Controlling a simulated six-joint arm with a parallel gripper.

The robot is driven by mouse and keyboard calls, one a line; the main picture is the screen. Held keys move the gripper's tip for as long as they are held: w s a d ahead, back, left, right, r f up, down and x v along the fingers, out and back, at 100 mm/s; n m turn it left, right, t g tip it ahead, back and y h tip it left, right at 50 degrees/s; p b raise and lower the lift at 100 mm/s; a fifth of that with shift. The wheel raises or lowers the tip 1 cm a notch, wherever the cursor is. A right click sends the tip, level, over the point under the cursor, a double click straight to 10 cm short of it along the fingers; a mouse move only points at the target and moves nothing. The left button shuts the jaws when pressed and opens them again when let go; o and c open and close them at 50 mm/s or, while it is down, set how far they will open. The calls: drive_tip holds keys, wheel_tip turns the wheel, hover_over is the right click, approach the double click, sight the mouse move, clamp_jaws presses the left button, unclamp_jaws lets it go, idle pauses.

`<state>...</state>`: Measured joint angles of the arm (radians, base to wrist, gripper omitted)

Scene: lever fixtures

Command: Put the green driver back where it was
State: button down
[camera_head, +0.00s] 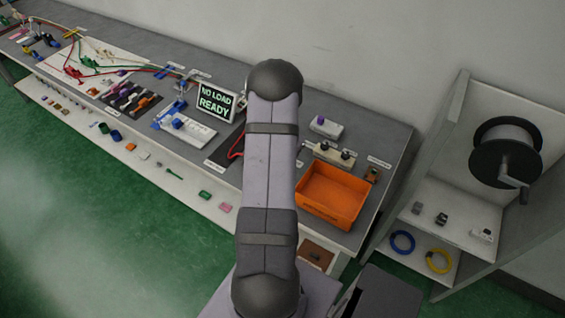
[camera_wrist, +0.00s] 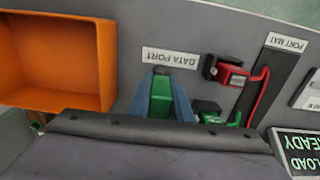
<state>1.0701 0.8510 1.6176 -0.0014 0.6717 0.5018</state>
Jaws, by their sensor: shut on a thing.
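In the wrist view my gripper (camera_wrist: 162,84) is shut on a green piece (camera_wrist: 162,100), held between two blue-grey fingers right by the "DATA PORT" label (camera_wrist: 170,58). Only part of the piece shows; I cannot tell whether it is the driver or whether it touches the bench. In the head view my arm hides the gripper and what it holds. There, a slim green thing (camera_head: 174,173) that looks like a driver lies on the low white shelf (camera_head: 190,184) along the bench front.
An orange bin (camera_head: 332,192) stands at the bench's right end, and at the left in the wrist view (camera_wrist: 106,60). Beside the held piece are a red plug (camera_wrist: 232,75) with a red cable and a green plug (camera_wrist: 207,108). A "NO LOAD READY" display (camera_head: 215,101) stands left of my arm.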

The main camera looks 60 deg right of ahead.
drive_tip(key=c, duration=1.6)
unclamp_jaws()
wheel_tip(320, 180, up, 12)
drive_tip(key=b, duration=0.3)
drive_tip(key=shift+r+b, duration=0.15)
drive_tip(key=shift+b, duration=0.15)
drive_tip(key=w+a+n, duration=0.4)
drive_tip(key=a, duration=0.7)
drive_tip(key=w+a+n, duration=0.4)
drive_tip(key=a, duration=0.7)
drive_tip(key=shift+s+a+f+n, duration=0.35)
drive_tip(key=shift+s+a+n, duration=1.15)
drive_tip(key=shift+a, duration=1.6)
drive_tip(key=shift+s+a+f+n, duration=0.3)
drive_tip(key=shift+s+a+n, duration=1.25)
drive_tip(key=shift+a, duration=1.55)
drive_tip(key=shift+s+a+f+n, duration=0.35)
drive_tip(key=shift+s+a+n, duration=0.7)
drive_tip(key=shift+a+n, duration=1.5)
